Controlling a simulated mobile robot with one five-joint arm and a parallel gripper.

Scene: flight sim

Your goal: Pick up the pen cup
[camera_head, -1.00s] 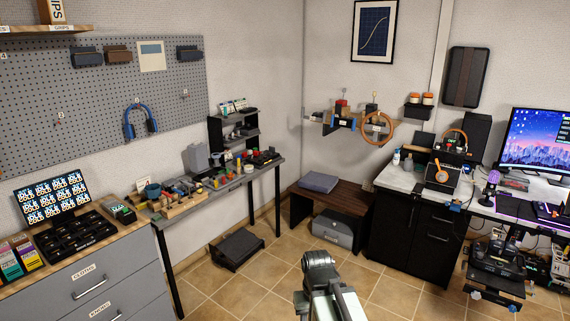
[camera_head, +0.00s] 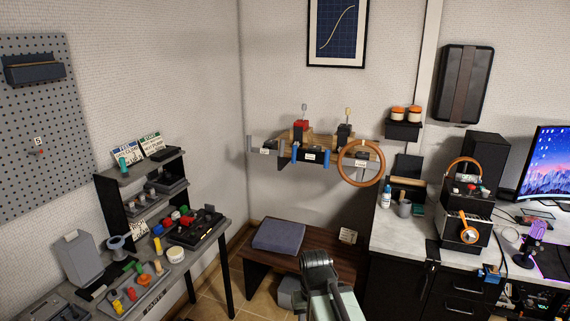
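A small grey cup (camera_head: 404,209) with something thin sticking up from it stands on the white counter at the right. It looks like the pen cup, but it is too small to be sure of its contents. My arm shows at the bottom middle, ending in a dark rounded part (camera_head: 318,268). I cannot make out any fingertips there, so I cannot tell whether my gripper is open or shut. My arm is well in front of the counter, apart from the cup.
Beside the cup are a white-blue bottle (camera_head: 386,196), a wooden-edged box (camera_head: 408,184) and a black case with an orange-handled tool (camera_head: 465,230). A bench (camera_head: 300,269) with a grey cushion stands ahead. A cluttered workbench (camera_head: 200,243) is at left.

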